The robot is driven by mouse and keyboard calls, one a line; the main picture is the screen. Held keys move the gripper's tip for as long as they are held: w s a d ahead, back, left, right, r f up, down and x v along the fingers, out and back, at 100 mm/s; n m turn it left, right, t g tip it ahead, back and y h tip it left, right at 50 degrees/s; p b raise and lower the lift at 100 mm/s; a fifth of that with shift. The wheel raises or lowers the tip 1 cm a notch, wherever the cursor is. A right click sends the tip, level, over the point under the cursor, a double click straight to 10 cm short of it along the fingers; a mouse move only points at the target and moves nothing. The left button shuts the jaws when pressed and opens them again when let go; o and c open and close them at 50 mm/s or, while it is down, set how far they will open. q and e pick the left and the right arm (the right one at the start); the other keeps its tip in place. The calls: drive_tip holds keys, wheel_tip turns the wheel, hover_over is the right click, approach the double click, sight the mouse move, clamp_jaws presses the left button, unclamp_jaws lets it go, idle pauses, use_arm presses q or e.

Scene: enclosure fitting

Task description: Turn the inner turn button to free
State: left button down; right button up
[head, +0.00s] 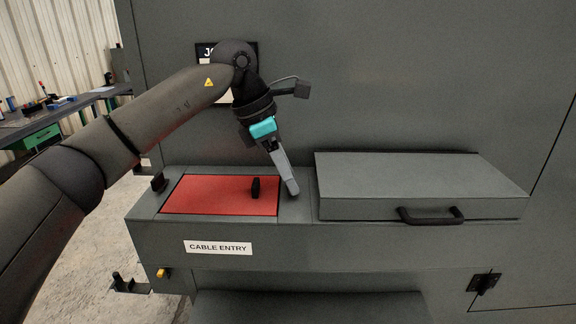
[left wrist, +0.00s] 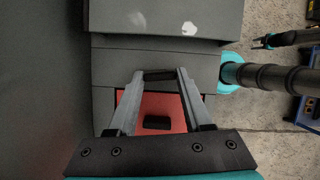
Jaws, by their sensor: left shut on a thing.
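The inner turn button (left wrist: 158,75) is a small black bar on the grey ledge just beyond the red panel's edge in the left wrist view. My left gripper (head: 293,192) points down there, to the right of the red panel (head: 205,194). In the left wrist view its two grey fingers (left wrist: 159,76) are shut on the button, one at each end. In the head view the fingers hide the button. A black knob (head: 256,188) stands on the red panel, apart from the fingers. Another black piece (head: 158,183) stands at the panel's left end.
A grey lidded box with a black handle (head: 430,216) stands close to the right of my gripper. The tall grey enclosure wall (head: 420,80) rises behind. A CABLE ENTRY label (head: 218,247) is on the ledge's front. A dark forked part (left wrist: 265,42) shows small over the floor.

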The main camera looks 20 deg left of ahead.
use_arm(q)
drive_tip(key=shift+w+r+m+p, duration=0.15)
drive_tip(key=shift+m+p, duration=0.25)
drive_tip(key=shift+m, duration=0.4)
drive_tip(key=shift+g, duration=0.3)
drive_tip(key=c, duration=0.6)
unclamp_jaws()
drive_tip(key=v, duration=1.5)
drive_tip(key=shift+a, duration=0.15)
